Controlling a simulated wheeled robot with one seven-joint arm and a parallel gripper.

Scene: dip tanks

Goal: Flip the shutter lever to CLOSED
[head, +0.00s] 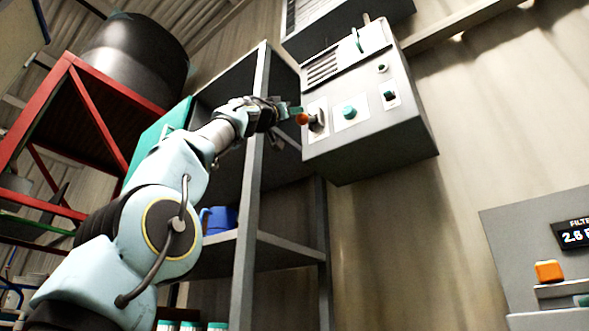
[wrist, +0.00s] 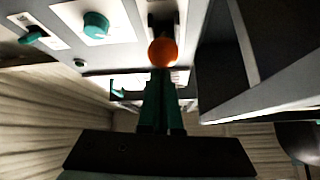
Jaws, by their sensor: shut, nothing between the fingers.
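The shutter lever, with an orange ball end (head: 302,119), sits on the lower left of the grey wall box (head: 370,150). In the wrist view its orange ball (wrist: 162,52) stands just beyond my fingertips, with its dark base behind it. My gripper (head: 291,112) is at the left of the box, beside the ball. In the wrist view my gripper (wrist: 161,75) shows its green fingers together, with nothing between them. The fingertips are at or very near the ball; I cannot tell whether they touch. The lever's CLOSED marking is not readable.
The box also carries a round teal knob (head: 349,112) and a small teal switch (head: 389,95) right of the lever. A grey shelf post (head: 251,180) stands close to my arm. A red rack (head: 95,110) is at left. The wall below the box is clear.

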